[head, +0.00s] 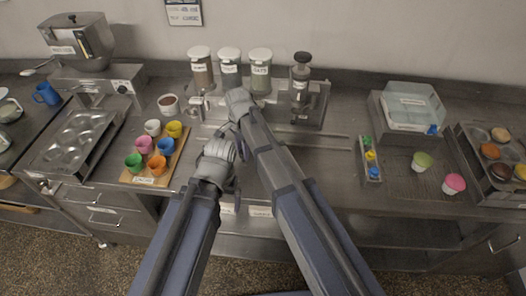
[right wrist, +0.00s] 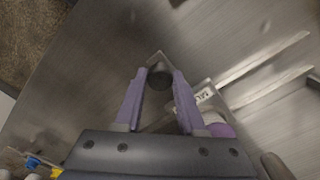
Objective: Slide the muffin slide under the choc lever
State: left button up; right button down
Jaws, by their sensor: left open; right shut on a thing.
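My right gripper (head: 234,122) reaches to the back middle of the counter, in front of the labelled canisters. In the right wrist view, its purple fingers (right wrist: 158,92) are shut on a dark round knob (right wrist: 160,75). A small plate with a label (right wrist: 204,95), too blurred to read for sure, lies beside the knob. I take the knob to be the muffin slide's; my arms hide the slide in the head view. My left gripper (head: 236,180) is open and empty, lower and nearer. Silver lever-like parts (head: 201,104) show below the left canister (head: 201,68); I cannot tell which is the choc lever.
Metal rails (head: 318,142) run along the counter right of my arms. A board of coloured cups (head: 148,178) and a muffin tin (head: 78,140) are at left. A dark press (head: 300,75), a small rack of coloured pieces (head: 370,158) and a clear-lidded box (head: 408,105) are at right.

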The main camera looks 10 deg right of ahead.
jog(key=shift+w+a, duration=0.2)
jog(key=shift+a, duration=0.7)
jog(key=shift+w+a, duration=0.25)
jog(key=shift+a, duration=0.6)
jog(key=shift+w+a, duration=0.2)
jog(key=shift+a, duration=0.7)
jog(key=c, duration=0.5)
grip_release()
jog(key=shift+r, duration=0.1)
notch_tip(320, 180, up, 8)
jog(key=p, duration=0.8)
jog(key=shift+f, duration=0.2)
jog(key=shift+f, duration=0.1)
